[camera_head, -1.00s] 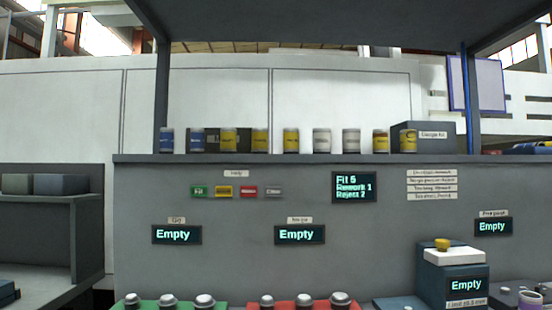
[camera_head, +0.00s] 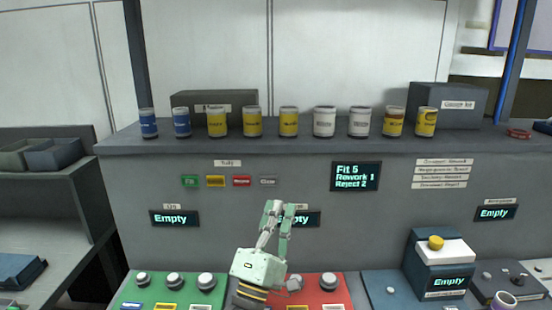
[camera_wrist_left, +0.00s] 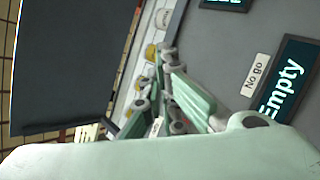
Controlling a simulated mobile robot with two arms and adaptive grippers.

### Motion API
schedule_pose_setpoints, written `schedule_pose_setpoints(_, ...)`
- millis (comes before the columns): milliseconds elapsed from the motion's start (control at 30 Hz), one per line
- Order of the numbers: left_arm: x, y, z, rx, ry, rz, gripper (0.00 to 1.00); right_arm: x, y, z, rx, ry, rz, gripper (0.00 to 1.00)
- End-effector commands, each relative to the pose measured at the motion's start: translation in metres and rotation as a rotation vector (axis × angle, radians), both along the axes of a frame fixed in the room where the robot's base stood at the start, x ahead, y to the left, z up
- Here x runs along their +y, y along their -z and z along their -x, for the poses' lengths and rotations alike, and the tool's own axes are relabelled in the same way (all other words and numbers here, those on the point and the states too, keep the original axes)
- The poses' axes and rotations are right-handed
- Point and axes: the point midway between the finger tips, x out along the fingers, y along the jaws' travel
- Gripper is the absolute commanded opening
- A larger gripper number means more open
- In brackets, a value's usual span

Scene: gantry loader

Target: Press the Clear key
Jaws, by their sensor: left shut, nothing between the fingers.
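The key row sits on the grey panel under a small label: a green key (camera_head: 190,182), a yellow key (camera_head: 215,181), a red key (camera_head: 241,181) and a grey key (camera_head: 267,182). The grey key at the right end appears to be the Clear key; its print is too small to read surely. My left gripper (camera_head: 279,207) is pale green, shut and empty, pointing up in front of the panel. It is below and slightly right of the grey key and covers part of an "Empty" display (camera_head: 305,219). In the left wrist view the fingers (camera_wrist_left: 165,55) show too. My right gripper is out of view.
A shelf (camera_head: 300,143) above the panel carries several cans and two grey boxes. Knobs stand on a green mat (camera_head: 140,297) and a red mat (camera_head: 345,281) below. A box with a yellow button (camera_head: 436,243) stands at right.

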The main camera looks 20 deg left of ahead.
Motion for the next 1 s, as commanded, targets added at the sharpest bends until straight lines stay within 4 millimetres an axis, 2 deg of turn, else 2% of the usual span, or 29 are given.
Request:
schedule_pose_setpoints(100,0.0,0.0,-0.001,0.004,0.005,0.008,0.0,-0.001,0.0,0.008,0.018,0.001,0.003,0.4)
schedule_pose_setpoints(467,0.001,0.001,-0.004,0.002,0.004,0.006,0.0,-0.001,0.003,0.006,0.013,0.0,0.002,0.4)
schedule_pose_setpoints(1000,0.02,0.004,-0.069,-0.001,0.002,0.003,0.0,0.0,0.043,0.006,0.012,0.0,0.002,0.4)
